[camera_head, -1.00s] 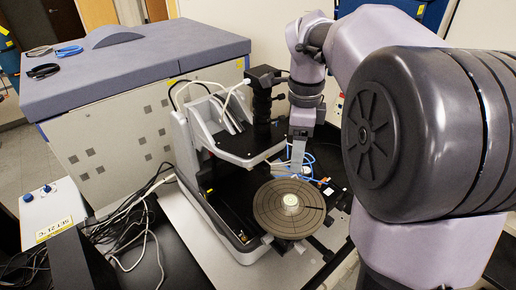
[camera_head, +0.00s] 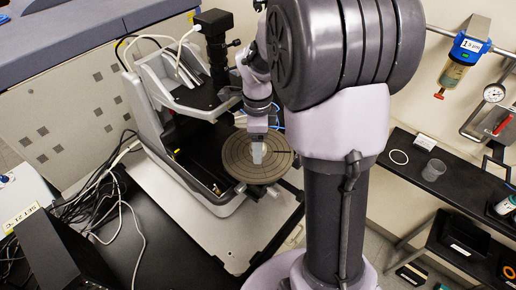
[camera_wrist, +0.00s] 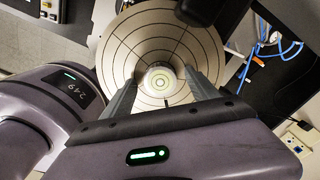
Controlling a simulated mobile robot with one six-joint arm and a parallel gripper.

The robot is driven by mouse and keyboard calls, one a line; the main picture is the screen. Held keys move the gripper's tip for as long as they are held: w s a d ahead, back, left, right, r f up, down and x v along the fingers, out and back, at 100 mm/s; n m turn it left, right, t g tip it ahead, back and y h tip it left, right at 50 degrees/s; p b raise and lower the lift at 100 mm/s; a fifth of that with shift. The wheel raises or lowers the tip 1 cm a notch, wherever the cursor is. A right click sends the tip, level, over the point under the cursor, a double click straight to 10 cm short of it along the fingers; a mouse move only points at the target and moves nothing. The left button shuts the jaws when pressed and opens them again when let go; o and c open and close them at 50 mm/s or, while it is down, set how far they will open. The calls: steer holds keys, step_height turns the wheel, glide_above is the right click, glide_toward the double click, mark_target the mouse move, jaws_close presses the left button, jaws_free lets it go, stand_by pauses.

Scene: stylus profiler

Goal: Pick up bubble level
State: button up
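The bubble level (camera_wrist: 160,82), a small round white piece with a greenish vial, sits at the middle of the round gridded stage (camera_wrist: 118,45) in the wrist view. My gripper (camera_wrist: 161,79) is open, with one finger on each side of the level. I cannot tell whether the fingers touch it.
The profiler (camera_head: 165,105) with its black camera column (camera_head: 216,50) stands left of and behind the stage. Blue cables (camera_wrist: 268,42) lie right of the stage in the wrist view. A black shelf (camera_head: 455,185) holding a clear cup (camera_head: 433,170) stands to the right.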

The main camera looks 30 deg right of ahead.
jaws_close()
steer(key=shift+r, duration=0.25)
step_height(320, 180, up, 3)
steer(key=shift+r, duration=0.15)
steer(key=s+a+r+b, duration=0.1)
steer(key=s+a+b, duration=0.2)
steer(key=s, duration=1.1)
steer(key=a, duration=0.3)
steer(key=shift+s+a+r, duration=0.15)
steer(key=shift+s+a, duration=0.05)
steer(key=shift+s, duration=0.2)
steer(key=c, duration=0.6)
jaws_free()
jaws_close()
